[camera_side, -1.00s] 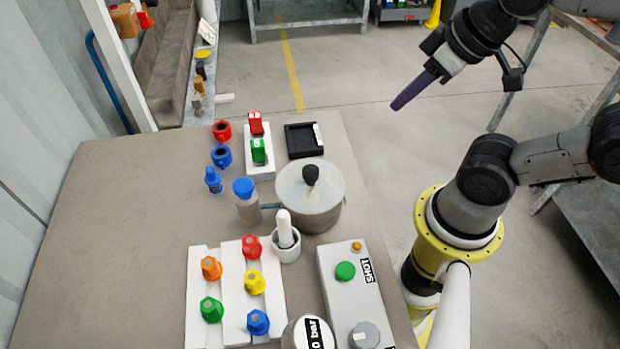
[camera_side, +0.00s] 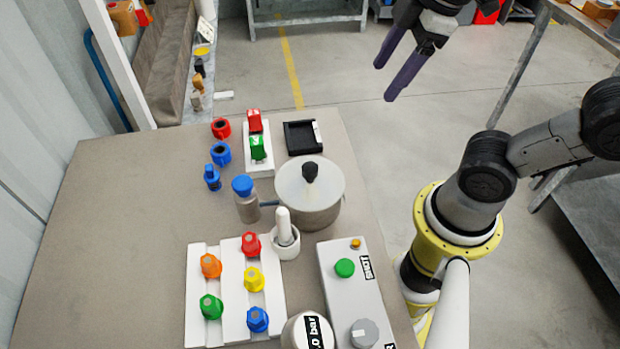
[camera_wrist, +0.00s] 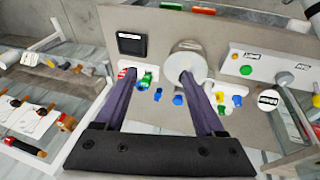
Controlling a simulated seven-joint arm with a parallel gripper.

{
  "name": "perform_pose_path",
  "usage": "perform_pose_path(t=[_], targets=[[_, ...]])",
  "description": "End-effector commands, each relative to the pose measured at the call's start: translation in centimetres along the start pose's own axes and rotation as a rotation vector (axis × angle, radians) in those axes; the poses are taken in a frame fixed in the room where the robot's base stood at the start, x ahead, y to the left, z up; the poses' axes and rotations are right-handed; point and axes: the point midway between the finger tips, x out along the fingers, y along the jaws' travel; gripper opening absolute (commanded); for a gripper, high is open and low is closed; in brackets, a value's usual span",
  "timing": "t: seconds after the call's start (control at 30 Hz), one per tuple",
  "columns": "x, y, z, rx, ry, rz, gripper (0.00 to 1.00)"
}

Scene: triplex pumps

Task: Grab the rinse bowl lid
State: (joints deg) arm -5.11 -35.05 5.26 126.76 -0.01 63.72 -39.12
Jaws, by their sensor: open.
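The rinse bowl (camera_side: 318,217) is a round metal pot on the table, right of centre in the side view. Its pale lid (camera_side: 292,190) with a black knob (camera_side: 310,173) sits on top of it. The lid also shows in the wrist view (camera_wrist: 186,58), beyond my fingers and partly behind the right one. My gripper (camera_side: 383,82) is open and empty, with two dark purple fingers apart. It is high above and to the right of the table's far end, well away from the lid. The fingers also show in the wrist view (camera_wrist: 161,75).
A blue-capped bottle (camera_side: 246,205) and a mortar with a white pestle (camera_side: 285,235) stand close to the bowl. A black tray (camera_side: 302,138) lies behind it. A grey control box (camera_side: 350,290) and racks of coloured caps (camera_side: 235,295) are nearer. The table's left side is clear.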

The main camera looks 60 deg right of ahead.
Motion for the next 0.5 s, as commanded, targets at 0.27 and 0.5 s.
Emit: perform_pose_path(t=[0.27, 0.5], targets=[[2.5, -1.6, -9.7, -0.687, -0.123, -0.244, 0.71], [5.0, -4.2, -11.9, -0.793, -0.166, -0.309, 0.71]])
